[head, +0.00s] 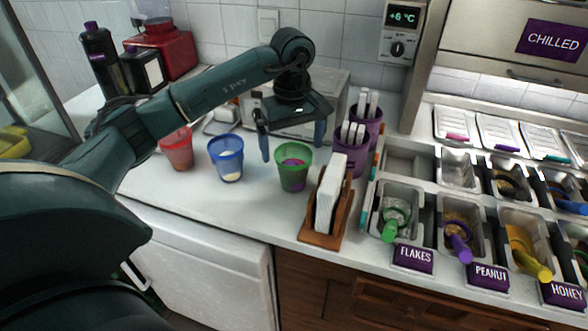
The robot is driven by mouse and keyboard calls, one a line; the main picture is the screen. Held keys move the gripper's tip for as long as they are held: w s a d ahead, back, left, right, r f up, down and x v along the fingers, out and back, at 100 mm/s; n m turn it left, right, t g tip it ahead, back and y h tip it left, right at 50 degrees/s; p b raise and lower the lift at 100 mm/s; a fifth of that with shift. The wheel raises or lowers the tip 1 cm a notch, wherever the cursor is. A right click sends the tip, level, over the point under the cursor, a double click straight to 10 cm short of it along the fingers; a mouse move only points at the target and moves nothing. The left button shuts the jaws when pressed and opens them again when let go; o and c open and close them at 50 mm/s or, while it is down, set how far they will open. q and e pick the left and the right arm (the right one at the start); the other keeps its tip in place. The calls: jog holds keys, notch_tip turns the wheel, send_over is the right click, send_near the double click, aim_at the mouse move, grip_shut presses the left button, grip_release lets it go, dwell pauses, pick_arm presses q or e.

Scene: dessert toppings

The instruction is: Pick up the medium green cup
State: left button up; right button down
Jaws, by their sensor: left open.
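The green cup (294,167) stands upright on the white counter, with something purple showing through it. My left gripper (292,143) is open above it, pointing down. One finger hangs to the left of the cup, and the other is near its right rim. I cannot tell whether either finger touches the cup. A blue cup (226,158) with pale content at its bottom stands to the left. A red cup (177,149) stands further left, partly behind my arm. My right gripper is not in view.
A wooden napkin holder (313,238) stands close to the green cup's right. Purple cups (353,162) with white sticks stand behind it. Topping bins with labels such as FLAKES (413,257) fill the right. The counter (200,195) is clear in front of the cups.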

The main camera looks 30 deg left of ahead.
aim_at(293, 164)
pick_arm(q)
jog(key=shift+w+f+p, duration=0.15)
jog(key=shift+f+p, duration=0.35)
jog(key=shift+f, duration=2.55)
jog(key=shift+c, duration=0.4)
jog(key=c, duration=1)
